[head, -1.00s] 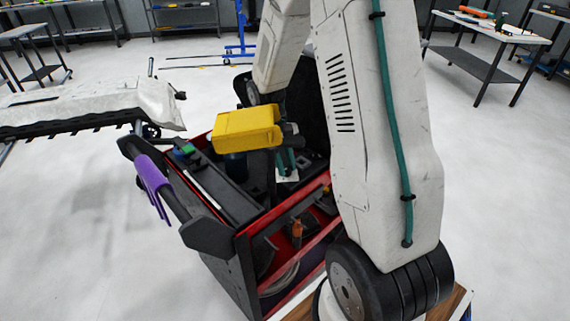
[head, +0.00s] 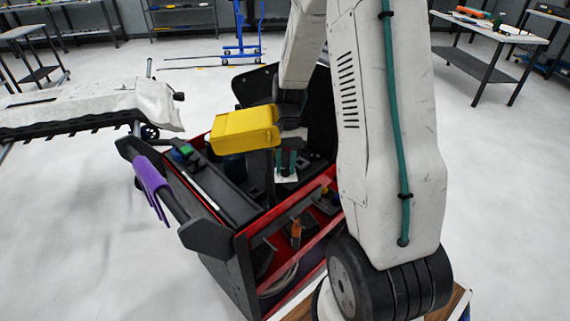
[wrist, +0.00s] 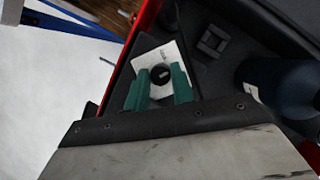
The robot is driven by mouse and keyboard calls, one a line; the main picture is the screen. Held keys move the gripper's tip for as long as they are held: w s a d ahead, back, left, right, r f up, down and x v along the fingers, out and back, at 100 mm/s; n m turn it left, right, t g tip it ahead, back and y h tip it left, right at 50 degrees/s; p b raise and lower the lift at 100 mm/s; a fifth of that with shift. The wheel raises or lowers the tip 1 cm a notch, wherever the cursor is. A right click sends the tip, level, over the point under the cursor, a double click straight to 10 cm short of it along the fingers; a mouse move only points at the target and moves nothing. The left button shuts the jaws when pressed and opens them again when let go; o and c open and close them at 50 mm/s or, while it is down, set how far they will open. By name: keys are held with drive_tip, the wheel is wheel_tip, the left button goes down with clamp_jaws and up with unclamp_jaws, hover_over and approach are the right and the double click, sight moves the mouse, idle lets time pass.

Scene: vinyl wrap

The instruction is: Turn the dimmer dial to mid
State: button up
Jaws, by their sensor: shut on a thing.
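The dimmer dial (wrist: 161,71) is a round black knob with a light mark on its face. It sits on a white plate (wrist: 170,54) with small dark print, too small to read, in the cart's black tray. The plate also shows in the head view (head: 287,178), where the dial cannot be made out. My gripper (wrist: 160,78) has two teal fingers, one on each side of the dial, shut on it. The fingers also show above the plate in the head view (head: 286,162).
The red and black cart (head: 262,222) holds the plate. A dark blue bottle (wrist: 275,85) stands right of my gripper in the wrist view. A covered white panel (head: 90,105) lies at the left. Open floor surrounds the cart.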

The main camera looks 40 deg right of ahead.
drive_tip(key=shift+m, duration=0.4)
drive_tip(key=o, duration=0.7)
drive_tip(key=shift+v, duration=3.95)
